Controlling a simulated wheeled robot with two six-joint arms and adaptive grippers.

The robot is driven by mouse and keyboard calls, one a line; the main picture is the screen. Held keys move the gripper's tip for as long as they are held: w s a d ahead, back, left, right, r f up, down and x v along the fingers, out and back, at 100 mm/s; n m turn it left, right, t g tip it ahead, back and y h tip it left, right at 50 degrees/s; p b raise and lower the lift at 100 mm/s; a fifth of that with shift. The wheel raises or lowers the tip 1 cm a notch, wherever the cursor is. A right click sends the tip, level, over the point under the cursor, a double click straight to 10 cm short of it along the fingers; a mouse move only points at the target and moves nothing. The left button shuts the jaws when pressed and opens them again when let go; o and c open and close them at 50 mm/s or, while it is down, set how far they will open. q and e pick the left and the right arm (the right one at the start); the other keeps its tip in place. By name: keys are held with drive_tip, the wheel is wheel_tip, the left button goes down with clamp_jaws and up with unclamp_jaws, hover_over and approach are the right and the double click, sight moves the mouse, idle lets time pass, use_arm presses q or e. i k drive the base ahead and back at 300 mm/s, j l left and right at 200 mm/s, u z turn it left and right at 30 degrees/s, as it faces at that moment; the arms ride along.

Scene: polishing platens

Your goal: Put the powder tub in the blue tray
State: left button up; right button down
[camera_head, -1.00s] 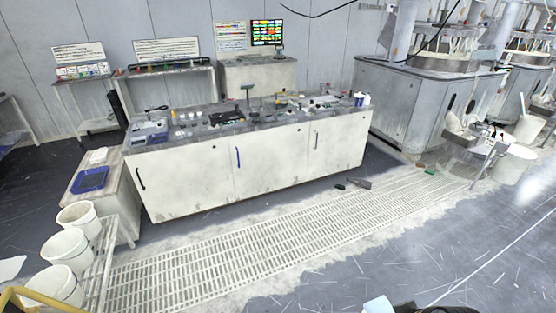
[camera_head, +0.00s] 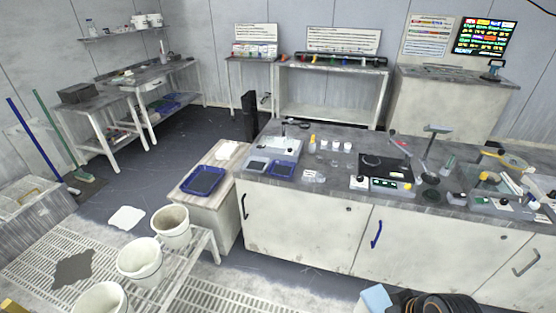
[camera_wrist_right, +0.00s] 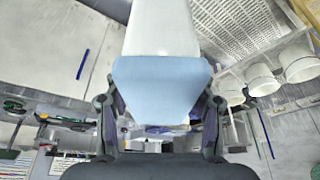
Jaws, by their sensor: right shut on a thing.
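The powder tub (camera_wrist_right: 161,86), white with a light-blue band or end, is between the fingers of my right gripper (camera_wrist_right: 160,103) in the right wrist view. The gripper is shut on it. In the head view only a light-blue and white part of the tub (camera_head: 376,298) shows at the bottom edge, beside my dark wrist. The blue tray (camera_head: 185,188) lies on a low side table left of the bench, and looks empty. The held tub is off to the right of this tray and nearer to me. My left gripper is not in view.
The low table (camera_head: 224,197) also bears a pale cloth or paper (camera_head: 228,150) behind the tray. White buckets (camera_head: 140,259) stand on a rack in front of it. The long bench (camera_head: 300,214) is crowded with small items, including a smaller blue tray (camera_head: 283,169).

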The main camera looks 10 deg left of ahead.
sight(204, 182)
drive_tip(key=i+j+u, duration=0.2)
drive_tip(key=i+u, duration=0.2)
drive_tip(key=i, duration=0.2)
drive_tip(key=i+u, duration=0.4)
drive_tip(key=i, duration=0.25)
drive_tip(key=i+l+u, duration=0.2)
drive_tip(key=i+u, duration=0.15)
drive_tip(key=i, duration=0.25)
drive_tip(key=i+u, duration=0.5)
drive_tip(key=k+u, duration=0.1)
drive_tip(key=u, duration=0.9)
